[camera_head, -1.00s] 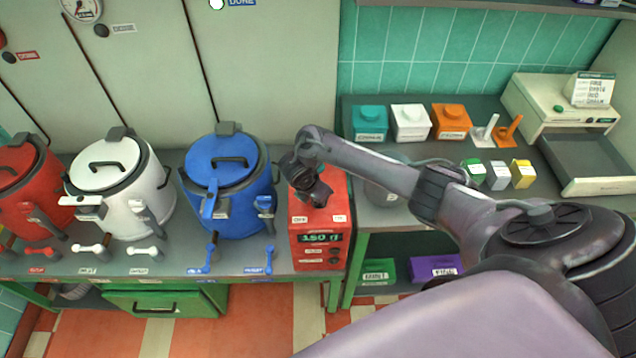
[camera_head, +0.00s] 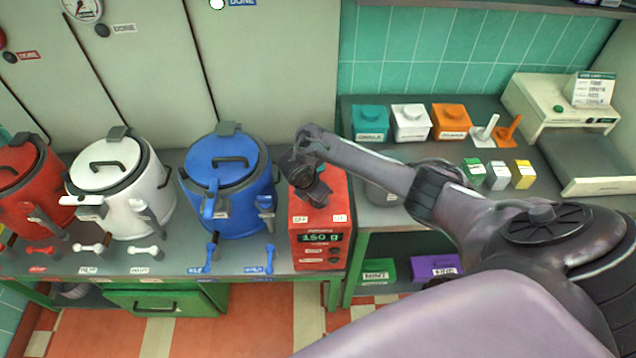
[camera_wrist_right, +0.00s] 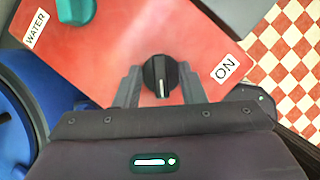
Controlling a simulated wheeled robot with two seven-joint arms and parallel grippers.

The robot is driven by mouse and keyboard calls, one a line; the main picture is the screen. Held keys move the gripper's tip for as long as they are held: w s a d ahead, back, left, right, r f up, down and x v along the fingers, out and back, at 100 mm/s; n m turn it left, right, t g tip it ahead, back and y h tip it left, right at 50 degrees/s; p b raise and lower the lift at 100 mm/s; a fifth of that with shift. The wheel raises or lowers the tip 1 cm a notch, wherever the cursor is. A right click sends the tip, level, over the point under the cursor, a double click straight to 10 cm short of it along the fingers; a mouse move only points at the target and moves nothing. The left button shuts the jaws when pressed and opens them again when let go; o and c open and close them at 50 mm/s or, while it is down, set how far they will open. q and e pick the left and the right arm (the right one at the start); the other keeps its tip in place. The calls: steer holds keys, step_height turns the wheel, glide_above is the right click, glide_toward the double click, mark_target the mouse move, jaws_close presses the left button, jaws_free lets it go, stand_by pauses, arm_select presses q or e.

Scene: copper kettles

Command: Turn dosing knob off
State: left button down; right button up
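The red dosing box (camera_head: 322,222) stands at the right end of the kettle counter, with a lit 150 g display and OFF and ON labels. My right gripper (camera_head: 309,188) is over its top, pointing down, and hides the knob in the head view. In the right wrist view, the black dosing knob (camera_wrist_right: 160,77) sits between the fingertips of my right gripper (camera_wrist_right: 161,84), its white mark pointing down the picture. The ON label (camera_wrist_right: 225,69) is right of it. Whether the fingers touch the knob is unclear. My left gripper is not in view.
A blue kettle (camera_head: 224,190) stands close left of the box, with white (camera_head: 120,180) and red (camera_head: 28,185) kettles beyond. A teal knob (camera_wrist_right: 76,10) by a WATER label (camera_wrist_right: 36,28) is near the gripper. The right counter holds several small boxes and a beige machine (camera_head: 560,105).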

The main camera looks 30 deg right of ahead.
steer(key=shift+a, duration=0.1)
steer(key=shift+a+v, duration=0.15)
steer(key=shift+v, duration=0.85)
steer(key=shift+a+v, duration=0.15)
steer(key=shift+v, duration=0.85)
steer(key=shift+a+r+b, duration=0.1)
steer(key=shift+r+b, duration=0.2)
steer(key=shift+r, duration=0.3)
steer(key=shift+d+v, duration=0.25)
steer(key=shift+v, duration=0.9)
